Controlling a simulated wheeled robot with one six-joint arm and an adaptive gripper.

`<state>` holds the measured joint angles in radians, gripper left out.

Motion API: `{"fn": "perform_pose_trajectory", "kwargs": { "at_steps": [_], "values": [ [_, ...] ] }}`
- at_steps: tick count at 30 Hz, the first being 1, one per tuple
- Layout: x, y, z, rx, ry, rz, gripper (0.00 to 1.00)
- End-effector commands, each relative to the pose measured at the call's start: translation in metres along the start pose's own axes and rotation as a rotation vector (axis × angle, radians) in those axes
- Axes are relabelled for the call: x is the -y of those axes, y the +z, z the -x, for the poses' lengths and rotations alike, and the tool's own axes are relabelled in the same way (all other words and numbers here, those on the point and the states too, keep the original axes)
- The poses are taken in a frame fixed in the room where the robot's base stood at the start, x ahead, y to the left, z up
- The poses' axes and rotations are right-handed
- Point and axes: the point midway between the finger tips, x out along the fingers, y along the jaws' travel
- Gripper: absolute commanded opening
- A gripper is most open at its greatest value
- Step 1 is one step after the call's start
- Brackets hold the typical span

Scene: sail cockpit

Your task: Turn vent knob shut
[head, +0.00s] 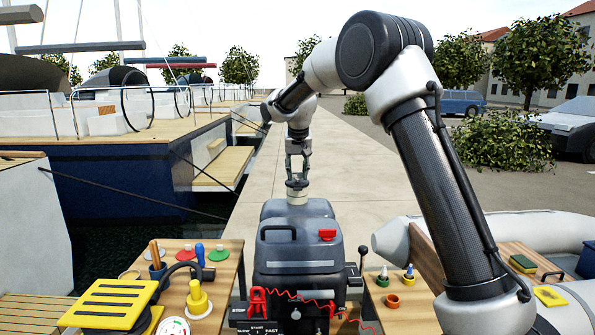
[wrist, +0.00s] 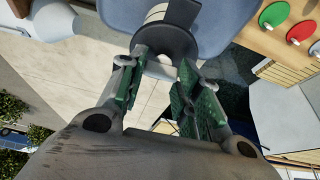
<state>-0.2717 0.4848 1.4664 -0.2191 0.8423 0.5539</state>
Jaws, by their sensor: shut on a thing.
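A dark vent knob (head: 297,184) sits on a pale stem (head: 297,198) on top of the large grey-blue casing (head: 300,235). In the wrist view the dark knob (wrist: 165,40) and its pale stem (wrist: 155,13) are at the upper middle. My gripper (head: 297,174) comes down on the knob from above. In the wrist view its green-padded fingers (wrist: 163,62) lie on either side of the knob and are shut on it. The fingers partly hide the knob's near side. I cannot tell how far the knob is turned.
A wooden side table (head: 215,285) at left carries a yellow slatted thing (head: 110,303) and several tools. Another wooden surface (head: 405,310) at right holds small cups. Open pavement lies behind.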

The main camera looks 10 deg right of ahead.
Motion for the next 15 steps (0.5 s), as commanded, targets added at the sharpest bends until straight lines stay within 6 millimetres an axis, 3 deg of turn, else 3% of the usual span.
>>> {"fn": "perform_pose_trajectory", "kwargs": {
  "at_steps": [15],
  "values": [
    [0.0002, 0.0000, 0.0001, 0.001, 0.018, -0.044, 0.10]
  ]
}}
